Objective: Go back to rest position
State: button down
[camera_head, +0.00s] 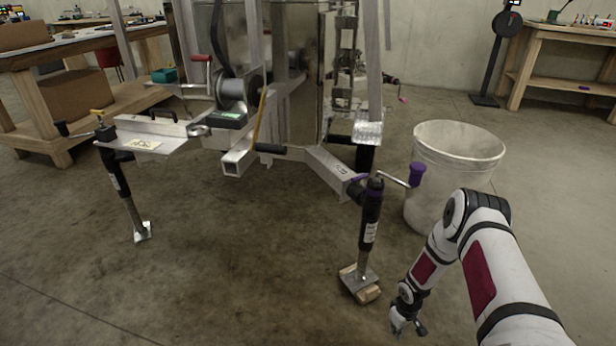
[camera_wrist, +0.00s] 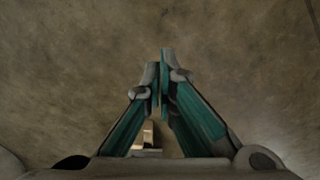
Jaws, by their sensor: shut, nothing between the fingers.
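My gripper (camera_head: 408,328) hangs low over the concrete floor at the lower right of the head view, at the end of my white arm with dark red panels. In the wrist view my gripper (camera_wrist: 160,80) points down at bare floor. Its two teal-sided fingers meet at the tips with nothing between them. In the head view it is to the right of a black jack leg (camera_head: 371,215) with a purple crank handle (camera_head: 416,174). The jack's foot stands on wooden blocks (camera_head: 368,294), apart from my gripper.
An aluminium trailer frame (camera_head: 328,166) with a winch (camera_head: 238,92) stands in the middle. A second jack leg (camera_head: 127,190) is at left. A large grey bin (camera_head: 450,160) stands behind my arm. Workbenches (camera_head: 60,45) line the back. The floor at front centre is clear.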

jog(key=w+d+r+m+h, duration=0.1)
jog(key=w+r, duration=0.2)
jog(key=r, duration=0.7)
jog(key=w+d+r, duration=0.1)
jog(key=w+r, duration=0.2)
jog(key=r, duration=0.6)
jog(key=s+r+m+h, duration=0.1)
jog(key=s+r+m, duration=0.15)
jog(key=r, duration=1.85)
jog(key=s+a+r+m, duration=0.1)
jog(key=s+a+r, duration=0.2)
jog(key=s+r, duration=0.6)
jog(key=s+a+r, duration=0.3)
jog(key=s+r, duration=0.5)
jog(key=r, duration=0.3)
jog(key=s+a+r+m+y, duration=0.1)
jog(key=s+a+r, duration=0.15)
jog(key=s, duration=0.85)
jog(key=s+a+r+m+y, duration=0.1)
jog(key=s+a, duration=0.3)
jog(key=s, duration=0.8)
notch_tip(320, 180, up, 37)
jog(key=t+p, duration=0.4)
jog(key=p, duration=3)
jog(key=shift+d+f+n, duration=0.15)
jog(key=shift+d+n, duration=0.2)
jog(key=shift+n, duration=0.1)
